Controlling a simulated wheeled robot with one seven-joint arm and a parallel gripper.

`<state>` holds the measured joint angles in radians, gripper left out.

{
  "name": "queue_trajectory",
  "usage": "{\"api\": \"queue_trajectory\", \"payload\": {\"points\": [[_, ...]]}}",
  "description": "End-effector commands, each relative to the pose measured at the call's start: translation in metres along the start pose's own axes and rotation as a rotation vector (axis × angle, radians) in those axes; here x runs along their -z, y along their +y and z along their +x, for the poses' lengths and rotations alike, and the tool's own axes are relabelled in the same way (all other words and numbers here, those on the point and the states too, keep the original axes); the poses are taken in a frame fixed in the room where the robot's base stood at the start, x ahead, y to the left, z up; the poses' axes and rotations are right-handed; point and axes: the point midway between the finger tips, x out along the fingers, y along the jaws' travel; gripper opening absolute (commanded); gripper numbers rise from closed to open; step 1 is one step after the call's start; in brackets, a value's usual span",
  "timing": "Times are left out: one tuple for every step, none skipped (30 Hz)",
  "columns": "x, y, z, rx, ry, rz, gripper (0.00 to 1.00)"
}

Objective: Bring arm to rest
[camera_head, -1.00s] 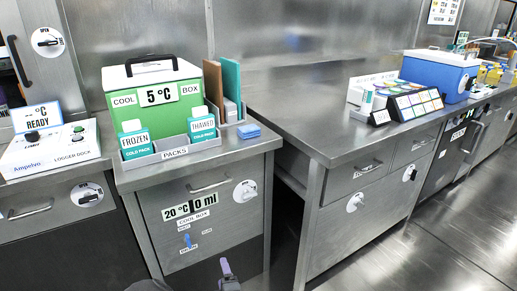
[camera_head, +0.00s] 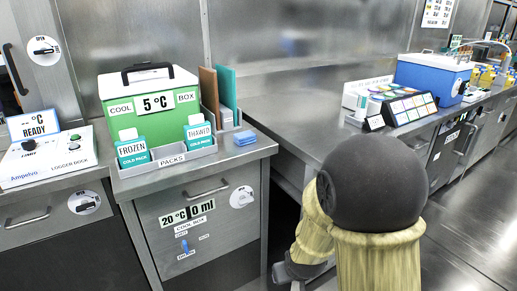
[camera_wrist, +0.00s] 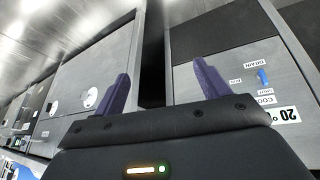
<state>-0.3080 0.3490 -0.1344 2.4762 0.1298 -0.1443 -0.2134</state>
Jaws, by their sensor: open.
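My gripper (camera_wrist: 160,92) is open in the wrist view, with its two purple fingers spread apart and nothing between them. Beyond the fingers are steel cabinet fronts and a dark gap between two benches. In the head view, my arm rises at the lower right, with a dark rounded joint and pale yellow links, in front of the right bench. The fingers do not show clearly in the head view.
A green cool box (camera_head: 152,107) stands on the left bench, with frozen (camera_head: 132,149) and thawed (camera_head: 198,133) cold packs in front. A logger dock (camera_head: 52,160) is further left. A blue box (camera_head: 434,77) stands on the right bench (camera_head: 300,100). Open floor (camera_head: 480,210) lies at the right.

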Motion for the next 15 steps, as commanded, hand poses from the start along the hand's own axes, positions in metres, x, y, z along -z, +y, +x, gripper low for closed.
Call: {"api": "queue_trajectory", "payload": {"points": [[-0.005,0.009,-0.017,0.008,-0.021,0.043,0.75],[-0.009,0.012,-0.025,0.013,-0.038,0.066,0.75],[-0.016,0.016,-0.035,0.019,-0.062,0.09,0.75],[-0.02,0.019,-0.042,0.022,-0.078,0.109,0.75],[-0.025,0.022,-0.048,0.024,-0.093,0.126,0.75],[-0.03,0.025,-0.057,0.025,-0.111,0.146,0.75],[-0.034,0.027,-0.063,0.026,-0.124,0.159,0.75],[-0.038,0.029,-0.068,0.025,-0.137,0.174,0.75],[-0.044,0.031,-0.075,0.025,-0.154,0.19,0.75],[-0.047,0.033,-0.081,0.024,-0.165,0.202,0.75],[-0.051,0.035,-0.086,0.022,-0.176,0.214,0.75],[-0.056,0.037,-0.092,0.019,-0.189,0.229,0.75],[-0.059,0.039,-0.097,0.017,-0.2,0.24,0.75],[-0.063,0.04,-0.102,0.014,-0.211,0.252,0.75],[-0.068,0.042,-0.108,0.01,-0.225,0.264,0.75]]}}
